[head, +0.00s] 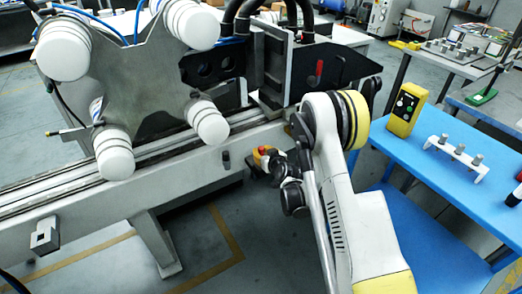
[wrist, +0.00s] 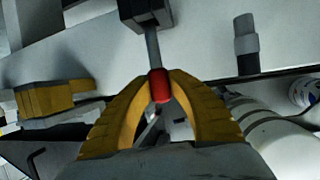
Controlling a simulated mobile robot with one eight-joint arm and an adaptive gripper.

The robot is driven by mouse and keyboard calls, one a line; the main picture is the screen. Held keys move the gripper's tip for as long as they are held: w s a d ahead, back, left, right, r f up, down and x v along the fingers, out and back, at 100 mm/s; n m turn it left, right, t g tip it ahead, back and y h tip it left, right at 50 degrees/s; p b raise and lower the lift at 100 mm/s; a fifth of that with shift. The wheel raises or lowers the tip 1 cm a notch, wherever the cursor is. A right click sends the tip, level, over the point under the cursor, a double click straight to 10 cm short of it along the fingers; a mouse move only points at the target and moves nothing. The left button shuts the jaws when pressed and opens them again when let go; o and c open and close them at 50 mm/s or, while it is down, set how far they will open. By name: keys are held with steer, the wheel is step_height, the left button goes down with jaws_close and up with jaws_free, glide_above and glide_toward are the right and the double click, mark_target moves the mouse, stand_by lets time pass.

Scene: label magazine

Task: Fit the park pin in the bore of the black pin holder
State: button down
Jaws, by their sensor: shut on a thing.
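The park pin has a red knob (wrist: 160,87) and a grey shaft (wrist: 153,47). My gripper (wrist: 158,90) has its two yellow fingers shut on the red knob, with the shaft pointing away from it. A dark block (wrist: 147,12), which looks like the black pin holder, is at the top of the wrist view. The shaft's far end meets this block in the picture; its bore is not visible, and I cannot tell how far in the tip sits. In the head view my gripper (head: 263,158) and the red knob are small, beside the grey rail beam.
A short dark cylinder (wrist: 245,45) is on the grey beam (wrist: 200,35); it also shows in the head view (head: 227,160). A metal plate with white round cups (head: 112,152) stands over the rail at left. A blue table (head: 420,165) with a yellow control box (head: 404,109) is at right.

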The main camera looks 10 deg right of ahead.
steer(key=shift+f, duration=0.75)
steer(key=c, duration=1.2)
jaws_free()
step_height(320, 180, up, 10)
